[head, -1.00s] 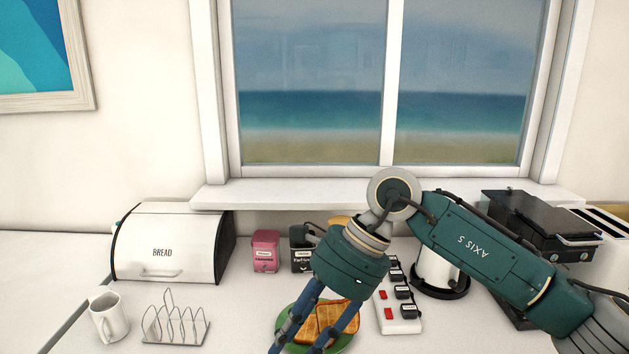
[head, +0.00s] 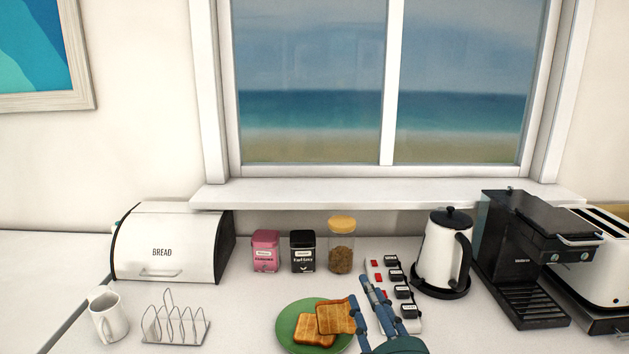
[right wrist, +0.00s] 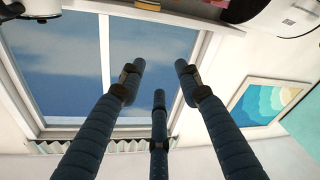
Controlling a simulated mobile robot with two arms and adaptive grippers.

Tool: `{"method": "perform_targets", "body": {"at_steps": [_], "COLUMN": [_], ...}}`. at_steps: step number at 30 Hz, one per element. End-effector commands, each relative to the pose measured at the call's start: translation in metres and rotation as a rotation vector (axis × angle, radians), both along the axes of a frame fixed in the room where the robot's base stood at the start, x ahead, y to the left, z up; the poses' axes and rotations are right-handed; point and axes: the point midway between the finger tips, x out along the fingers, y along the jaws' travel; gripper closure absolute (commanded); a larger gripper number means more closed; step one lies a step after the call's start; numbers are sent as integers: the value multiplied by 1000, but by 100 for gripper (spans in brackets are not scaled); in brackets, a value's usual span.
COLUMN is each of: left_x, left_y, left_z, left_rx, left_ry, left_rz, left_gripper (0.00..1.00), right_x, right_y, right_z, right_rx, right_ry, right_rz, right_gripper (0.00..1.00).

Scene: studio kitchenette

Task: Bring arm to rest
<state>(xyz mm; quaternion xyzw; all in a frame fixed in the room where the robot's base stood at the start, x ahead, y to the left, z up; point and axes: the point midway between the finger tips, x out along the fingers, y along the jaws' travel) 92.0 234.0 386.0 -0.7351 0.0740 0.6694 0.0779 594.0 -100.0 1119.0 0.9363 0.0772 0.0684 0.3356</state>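My right gripper (head: 367,289) shows at the bottom of the head view, fingers pointing up and away, just right of the toast. In the right wrist view my right gripper (right wrist: 160,74) has its three dark blue fingers spread apart with nothing between them. In the head view its fingertips overlap the area between the green plate (head: 285,325) and the power strip (head: 376,268); I cannot tell their height above the counter. Most of my right arm is out of the head view. My left gripper is in neither current view.
Two toast slices (head: 334,318) lie on the plate. The kettle (head: 436,252), coffee machine (head: 520,265) and toaster (head: 610,265) stand at right. A mug (head: 108,316), toast rack (head: 176,324) and bread bin (head: 165,245) are at left. Tins and a jar (head: 341,252) stand behind.

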Motion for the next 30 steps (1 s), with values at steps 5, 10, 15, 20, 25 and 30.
{"method": "perform_targets", "body": {"at_steps": [5, 10, 15, 20, 25, 30], "left_x": [0, 0, 0, 0, 0, -1], "left_y": [0, 0, 0, 0, 0, 0], "left_z": [0, 0, 0, 0, 0, 0], "left_rx": [0, 0, 0, 0, 0, 0], "left_ry": [-1, -1, 0, 0, 1, 2], "left_rz": [0, 0, 0, 0, 0, 0], "left_gripper": [72, 72, 72, 72, 72, 72], "right_x": [-47, -125, -196, -251, -306, -303], "right_y": [-52, -82, -95, -101, -105, -103], "right_z": [-121, -213, -263, -289, -306, -348], "right_rx": [146, 249, 304, 334, 357, 352], "right_ry": [412, 768, 1015, 1186, 1342, 1380], "right_rz": [-147, -269, -351, -407, -456, -466], "right_gripper": [66, 66, 66, 66, 66, 66]}}
